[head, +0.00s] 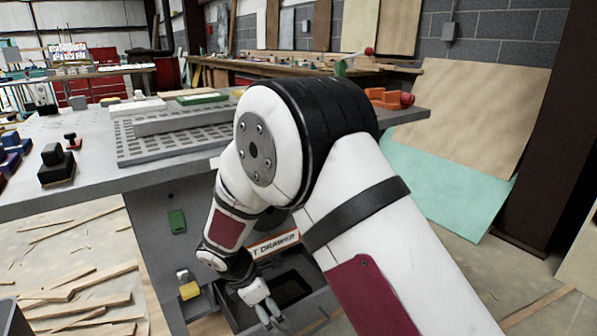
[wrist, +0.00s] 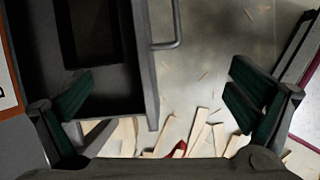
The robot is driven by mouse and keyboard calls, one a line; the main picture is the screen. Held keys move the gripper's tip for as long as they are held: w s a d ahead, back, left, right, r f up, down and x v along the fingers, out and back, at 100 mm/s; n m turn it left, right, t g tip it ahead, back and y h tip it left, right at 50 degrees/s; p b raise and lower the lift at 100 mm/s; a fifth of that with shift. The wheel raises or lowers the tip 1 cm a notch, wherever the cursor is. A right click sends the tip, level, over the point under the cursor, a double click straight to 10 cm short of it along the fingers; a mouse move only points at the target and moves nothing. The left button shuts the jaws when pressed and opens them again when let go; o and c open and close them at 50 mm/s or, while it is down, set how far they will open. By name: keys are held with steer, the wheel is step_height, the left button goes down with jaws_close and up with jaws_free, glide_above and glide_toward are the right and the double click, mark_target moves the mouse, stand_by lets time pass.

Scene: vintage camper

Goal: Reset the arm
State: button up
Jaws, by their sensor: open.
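My white arm (head: 350,215) bends over the workbench edge and reaches down beside it. My gripper (head: 268,312) is at its low end, over or next to an open grey drawer (head: 235,312). In the wrist view my gripper (wrist: 158,92) is open, its two dark green fingers wide apart with nothing held between them. The drawer's front wall (wrist: 145,60) and its bar handle (wrist: 177,25) show beyond the fingers. I cannot tell how far the fingers are from the drawer. A label reading "T DRAWER" (head: 273,243) is partly hidden by my arm.
The grey workbench (head: 85,185) carries a perforated plate (head: 165,143), a black-knobbed block (head: 55,165) and orange parts (head: 388,98). A yellow-topped item (head: 189,290) and a green item (head: 177,221) lie below its edge. Wood scraps (head: 80,285) litter the floor.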

steer(key=s+d+r+m+g, duration=0.1)
steer(key=s+d+r+m, duration=0.45)
steer(key=d+r, duration=0.45)
steer(key=s+d+r+m+g, duration=0.1)
steer(key=s+d+r+m, duration=0.4)
steer(key=d+r, duration=0.6)
steer(key=s+d+r+m+y, duration=0.15)
steer(key=s+m, duration=0.25)
steer(key=s, duration=0.4)
steer(key=s+d+r+m+y, duration=0.1)
steer(key=s+d+r+m, duration=0.15)
steer(key=s+m, duration=0.45)
steer(key=s+d+r+m+y, duration=0.1)
steer(key=s+r+m+y, duration=0.15)
steer(key=s, duration=0.75)
step_height(320, 180, up, 31)
steer(key=t+h+p, duration=0.1)
steer(key=t+p, duration=0.2)
steer(key=p, duration=2.6)
steer(key=shift+d+f+n+t, duration=0.15)
steer(key=shift+n+t, duration=0.15)
steer(key=shift+t, duration=0.1)
steer(key=shift+c, duration=0.6)
